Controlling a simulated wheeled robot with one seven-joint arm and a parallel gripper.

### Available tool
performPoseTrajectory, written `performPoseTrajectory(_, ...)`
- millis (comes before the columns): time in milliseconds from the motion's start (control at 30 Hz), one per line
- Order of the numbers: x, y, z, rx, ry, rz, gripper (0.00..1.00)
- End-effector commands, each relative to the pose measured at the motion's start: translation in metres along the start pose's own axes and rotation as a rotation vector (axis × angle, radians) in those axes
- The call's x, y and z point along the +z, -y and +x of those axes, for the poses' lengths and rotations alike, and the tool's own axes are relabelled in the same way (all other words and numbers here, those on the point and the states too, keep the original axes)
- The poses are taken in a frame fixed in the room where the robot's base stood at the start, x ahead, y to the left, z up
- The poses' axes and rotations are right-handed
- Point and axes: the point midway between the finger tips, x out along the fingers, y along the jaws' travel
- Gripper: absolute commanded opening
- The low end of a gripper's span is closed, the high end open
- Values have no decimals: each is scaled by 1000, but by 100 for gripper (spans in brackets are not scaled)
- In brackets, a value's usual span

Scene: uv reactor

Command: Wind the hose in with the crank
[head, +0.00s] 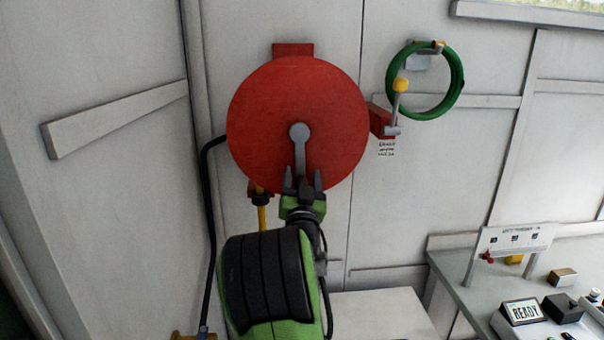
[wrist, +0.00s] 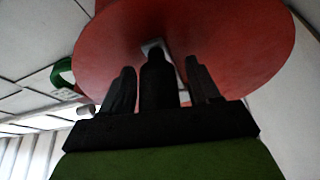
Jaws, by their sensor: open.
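The red reel disc (head: 255,105) is on the wall in the head view; it fills the top of the wrist view (wrist: 225,65). A grey crank arm (head: 299,150) points down from its hub. My gripper (head: 304,180) is open at the crank's lower end. In the wrist view a dark upright piece (wrist: 157,80), seemingly the crank's handle, stands between my two fingers, with gaps on both sides. A black hose (head: 211,230) runs from behind the reel down the left. A short yellow piece (head: 262,216) hangs below the reel. How much hose is on the reel is hidden.
A lever with a yellow knob (head: 400,85) stands right of the reel above a small label (head: 386,149). A green coil (head: 460,80) hangs beyond it. A bench (head: 460,268) with a READY display (head: 522,311) is at lower right.

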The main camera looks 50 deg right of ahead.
Motion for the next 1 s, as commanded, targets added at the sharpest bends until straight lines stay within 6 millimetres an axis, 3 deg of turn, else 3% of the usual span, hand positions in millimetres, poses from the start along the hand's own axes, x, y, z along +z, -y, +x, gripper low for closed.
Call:
performPoseTrajectory(133,1,0,-1,0,0,0,58)
performPoseTrajectory(500,1,0,-1,0,0,1,1)
performPoseTrajectory(1000,2,2,-2,10,-3,33,0)
